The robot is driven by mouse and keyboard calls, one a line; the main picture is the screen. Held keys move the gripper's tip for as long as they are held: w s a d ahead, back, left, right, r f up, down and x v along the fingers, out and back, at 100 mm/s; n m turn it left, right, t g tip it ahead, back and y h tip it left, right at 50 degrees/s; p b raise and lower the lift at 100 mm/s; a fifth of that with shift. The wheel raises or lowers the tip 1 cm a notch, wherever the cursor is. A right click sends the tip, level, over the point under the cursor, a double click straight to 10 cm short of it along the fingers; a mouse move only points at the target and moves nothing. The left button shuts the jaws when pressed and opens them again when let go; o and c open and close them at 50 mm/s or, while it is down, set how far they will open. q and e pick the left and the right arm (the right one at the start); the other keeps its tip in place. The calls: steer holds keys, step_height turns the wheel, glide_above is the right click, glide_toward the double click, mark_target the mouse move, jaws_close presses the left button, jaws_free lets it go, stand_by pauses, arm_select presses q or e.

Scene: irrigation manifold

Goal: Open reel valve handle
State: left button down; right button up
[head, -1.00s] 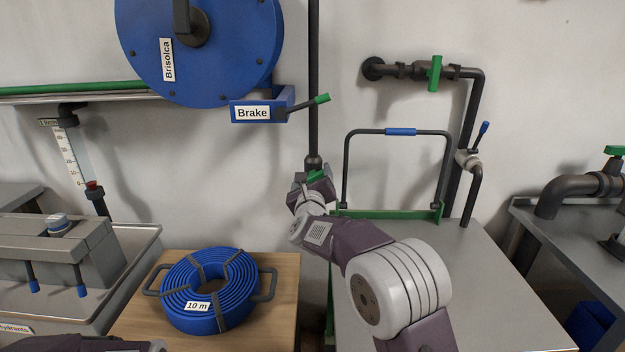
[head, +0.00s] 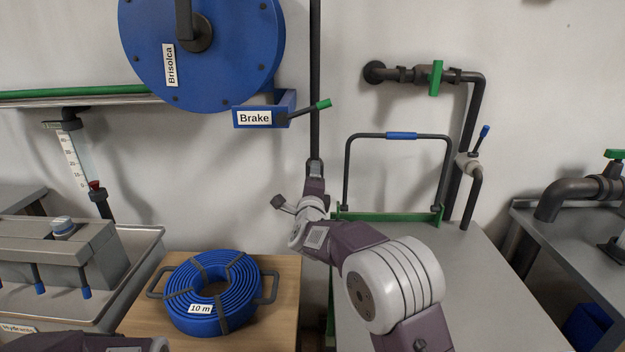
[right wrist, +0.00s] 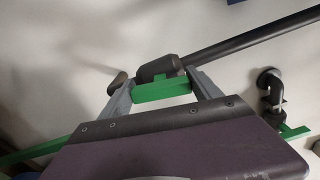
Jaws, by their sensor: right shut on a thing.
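The reel valve sits low on the dark vertical pipe (head: 315,140) below the reel. Its green handle (right wrist: 163,90) shows in the right wrist view, between the two grey fingers of my right gripper (right wrist: 165,88), next to the dark valve body (right wrist: 158,68). The fingers are shut on the handle. In the head view my right gripper (head: 315,172) is at the pipe's lower end and hides the handle. My left gripper is out of view; only part of the left arm shows at the lower left edge.
The blue reel (head: 205,50) and brake box (head: 265,113) with a green-tipped lever hang above left. A blue hose coil (head: 212,292) lies on a wooden top. A green-based frame (head: 400,136) with a blue grip stands right of my gripper. Wall pipes with a green valve (head: 436,78) are behind.

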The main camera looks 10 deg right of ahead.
steer(key=shift+f+n+p, duration=0.15)
steer(key=shift+n+p, duration=0.2)
steer(key=shift+n, duration=0.85)
steer(key=o, duration=1.4)
steer(key=shift+a, duration=0.1)
steer(key=s, duration=0.3)
steer(key=s+a, duration=0.1)
steer(key=s, duration=0.5)
steer(key=shift+a+p, duration=0.35)
